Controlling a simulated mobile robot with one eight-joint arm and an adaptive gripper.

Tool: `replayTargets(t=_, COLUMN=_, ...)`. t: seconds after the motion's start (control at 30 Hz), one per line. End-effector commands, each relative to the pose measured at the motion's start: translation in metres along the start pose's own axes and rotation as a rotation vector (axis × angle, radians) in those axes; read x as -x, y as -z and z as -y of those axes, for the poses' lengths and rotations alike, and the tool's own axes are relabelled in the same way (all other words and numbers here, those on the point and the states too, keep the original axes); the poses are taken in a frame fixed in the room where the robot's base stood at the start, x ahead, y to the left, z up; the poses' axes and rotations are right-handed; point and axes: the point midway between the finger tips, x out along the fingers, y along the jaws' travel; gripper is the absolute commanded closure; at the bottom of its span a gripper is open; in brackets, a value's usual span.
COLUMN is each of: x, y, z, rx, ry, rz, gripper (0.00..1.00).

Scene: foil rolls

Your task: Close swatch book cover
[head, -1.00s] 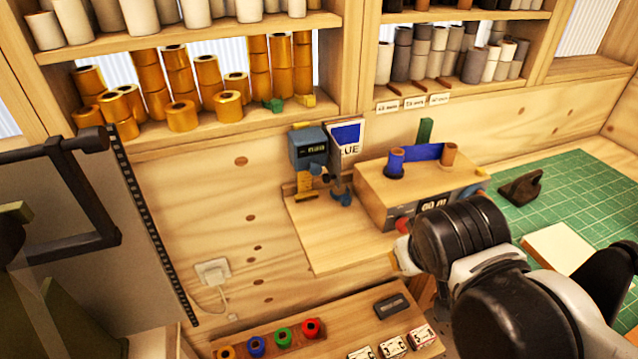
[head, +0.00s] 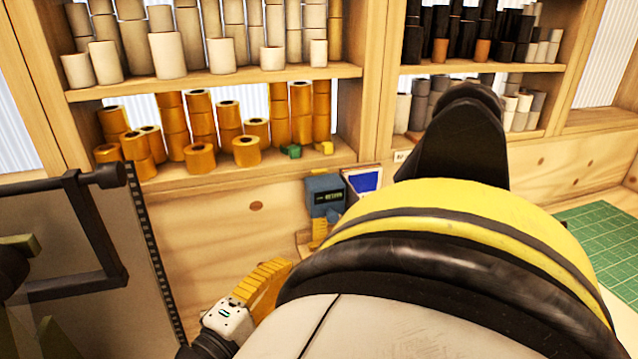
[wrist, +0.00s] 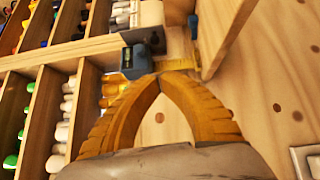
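I cannot make out the swatch book or its cover in either view now. My raised arm covers much of the right half of the head view, including most of the green cutting mat (head: 592,232). My gripper's orange ribbed fingers (head: 262,288) show left of my arm in the head view. In the wrist view my gripper (wrist: 159,79) has its two fingertips together, with an empty arch between the fingers. The tips appear in front of a blue device (wrist: 136,60); I cannot tell whether they touch it.
The blue device with a small display (head: 325,196) stands by the plywood wall, beside a blue-and-white sign (head: 364,182). Shelves above hold gold rolls (head: 246,151), white rolls (head: 168,55) and dark rolls. A grey panel with a dark frame (head: 95,230) stands at the left.

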Motion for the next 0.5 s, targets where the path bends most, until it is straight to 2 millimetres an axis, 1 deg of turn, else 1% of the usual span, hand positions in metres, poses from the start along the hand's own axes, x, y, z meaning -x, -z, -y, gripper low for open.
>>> replayTargets(t=0.07, x=0.005, y=0.005, z=-0.001, rx=0.006, ry=-0.011, rz=-0.008, gripper=1.00)
replayTargets(t=0.17, x=-0.003, y=0.005, z=0.000, rx=0.008, ry=-0.014, rz=-0.007, gripper=1.00)
replayTargets(t=0.27, x=-0.019, y=0.004, z=0.001, rx=0.008, ry=-0.012, rz=-0.005, gripper=1.00)
replayTargets(t=0.5, x=-0.072, y=0.004, z=0.001, rx=0.008, ry=-0.011, rz=-0.004, gripper=1.00)
